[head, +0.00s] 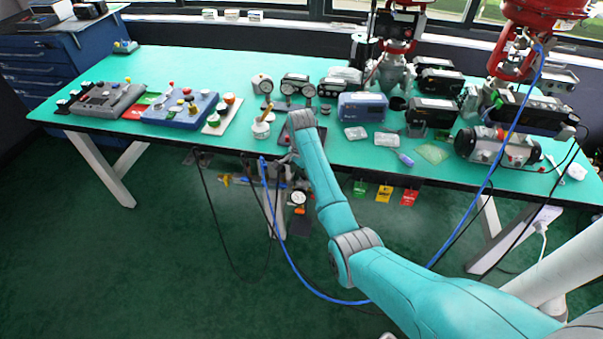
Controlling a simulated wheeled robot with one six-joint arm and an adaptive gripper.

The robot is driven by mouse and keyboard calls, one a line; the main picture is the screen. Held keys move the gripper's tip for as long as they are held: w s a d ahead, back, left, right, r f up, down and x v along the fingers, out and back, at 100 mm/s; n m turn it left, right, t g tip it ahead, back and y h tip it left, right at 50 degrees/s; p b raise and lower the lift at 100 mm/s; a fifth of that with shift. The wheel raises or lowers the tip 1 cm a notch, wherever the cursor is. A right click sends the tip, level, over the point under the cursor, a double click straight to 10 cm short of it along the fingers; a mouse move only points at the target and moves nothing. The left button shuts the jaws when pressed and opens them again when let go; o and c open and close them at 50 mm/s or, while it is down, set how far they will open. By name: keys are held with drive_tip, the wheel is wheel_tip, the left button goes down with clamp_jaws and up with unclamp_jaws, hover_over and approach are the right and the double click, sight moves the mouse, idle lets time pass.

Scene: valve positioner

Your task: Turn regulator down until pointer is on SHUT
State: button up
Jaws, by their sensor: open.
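My teal arm reaches from the lower right to the table's front edge. My gripper (284,160) is small and dark there, beside the arm's end, and it is open. It seems to hold nothing. A round white-faced gauge (298,198) sits just below the table edge, under and slightly right of my gripper. An orange part (299,210) is beneath it. I cannot tell for sure which part is the regulator. The pointer and any SHUT mark are too small to read. My gripper and arm partly hide this area.
The green table (220,68) carries several valve and positioner units. A blue box (362,106) stands right of my wrist, and a white-topped pot (261,129) left of it. A blue hose (325,297) loops below the arm. Coloured tags (383,194) hang at the edge. The floor at left is clear.

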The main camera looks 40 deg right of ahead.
drive_tip(key=c, duration=1.2)
